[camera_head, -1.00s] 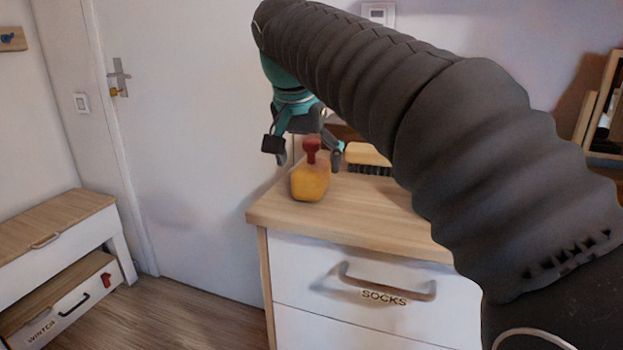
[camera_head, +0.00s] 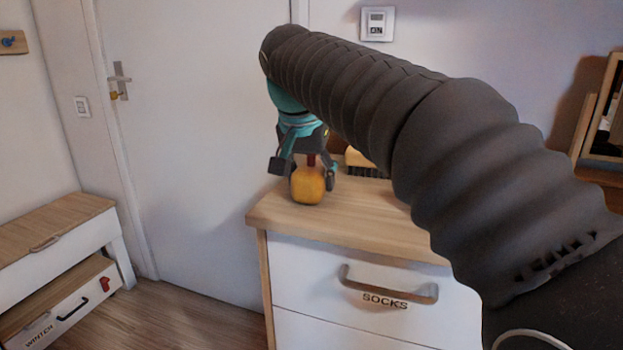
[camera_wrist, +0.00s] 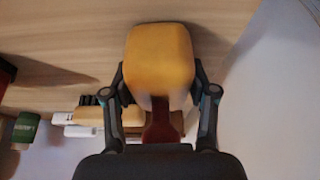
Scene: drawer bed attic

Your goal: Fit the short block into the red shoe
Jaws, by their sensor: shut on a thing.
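A rounded yellow-orange block (camera_head: 308,187) with a red knob on top stands on the dresser top near its left end. My gripper (camera_head: 311,184) is above it, fingers down on either side, shut on the block. In the wrist view the block (camera_wrist: 160,58) sits between both fingers (camera_wrist: 158,82), and its dark red knob (camera_wrist: 162,122) points back toward the palm. The block appears to rest on the wood. I cannot make out the red shoe for certain; a dark red object (camera_wrist: 5,76) is cut off at the left edge of the wrist view.
A wooden brush (camera_head: 357,159) with dark bristles lies behind my gripper, partly hidden. The dresser's top drawer (camera_head: 376,287), marked SOCKS, is shut. A low bench with a WINTER drawer (camera_head: 62,308) stands at left. The dresser's front strip (camera_head: 340,230) is clear.

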